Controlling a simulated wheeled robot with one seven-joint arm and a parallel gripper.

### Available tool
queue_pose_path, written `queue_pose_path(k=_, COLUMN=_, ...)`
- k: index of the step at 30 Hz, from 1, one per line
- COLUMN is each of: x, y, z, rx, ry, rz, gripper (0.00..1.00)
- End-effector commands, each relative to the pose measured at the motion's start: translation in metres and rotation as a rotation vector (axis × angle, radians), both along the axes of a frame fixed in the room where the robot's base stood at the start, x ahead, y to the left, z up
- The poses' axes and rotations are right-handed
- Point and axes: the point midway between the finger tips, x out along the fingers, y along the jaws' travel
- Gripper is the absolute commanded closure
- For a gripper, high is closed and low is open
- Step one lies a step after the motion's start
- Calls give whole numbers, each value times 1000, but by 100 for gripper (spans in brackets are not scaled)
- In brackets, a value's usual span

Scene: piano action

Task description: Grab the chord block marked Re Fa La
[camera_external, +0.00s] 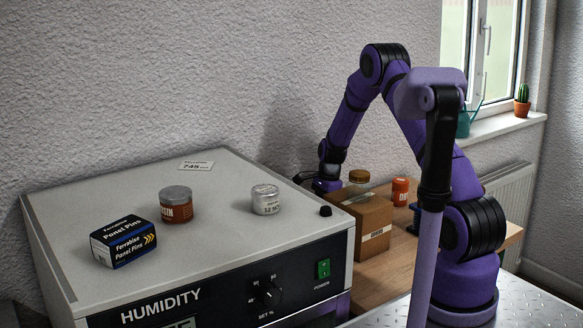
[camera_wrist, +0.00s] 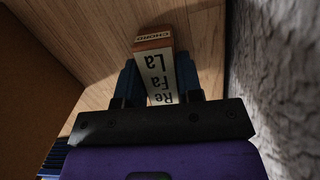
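The chord block (camera_wrist: 155,65) shows in the wrist view, with a reddish-brown end marked CHORD and a pale face lettered La, Fa, Re. It lies between the two blue fingers of my gripper (camera_wrist: 158,78), and its near end runs down to the dark gripper body. The fingers are close along both its sides; I cannot tell whether they press on it. In the external view my gripper (camera_external: 325,186) is low near the wall, partly hidden behind the cardboard box and the humidity cabinet. The block is hidden there.
The humidity cabinet (camera_external: 110,215) fills the left. The rough wall (camera_wrist: 275,70) is close on the right in the wrist view.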

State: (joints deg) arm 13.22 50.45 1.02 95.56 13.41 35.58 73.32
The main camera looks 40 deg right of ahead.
Motion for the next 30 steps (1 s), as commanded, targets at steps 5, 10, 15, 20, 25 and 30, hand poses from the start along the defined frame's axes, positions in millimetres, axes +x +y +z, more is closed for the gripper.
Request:
queue_pose_path(k=5, x=0, y=0, z=0, rx=0, ry=0, rz=0, gripper=90)
queue_pose_path(k=10, x=0, y=0, z=5, rx=0, ry=-1, rz=0, gripper=90)
queue_pose_path(k=15, x=1, y=0, z=29, rx=-1, ry=-3, rz=1, gripper=90)
queue_pose_path(k=20, x=1, y=0, z=60, rx=-1, ry=-3, rz=2, gripper=90)
queue_pose_path(k=25, x=1, y=0, z=85, rx=0, ry=-2, rz=1, gripper=90)
queue_pose_path(k=30, x=0, y=0, z=99, rx=0, ry=-1, rz=0, gripper=90)
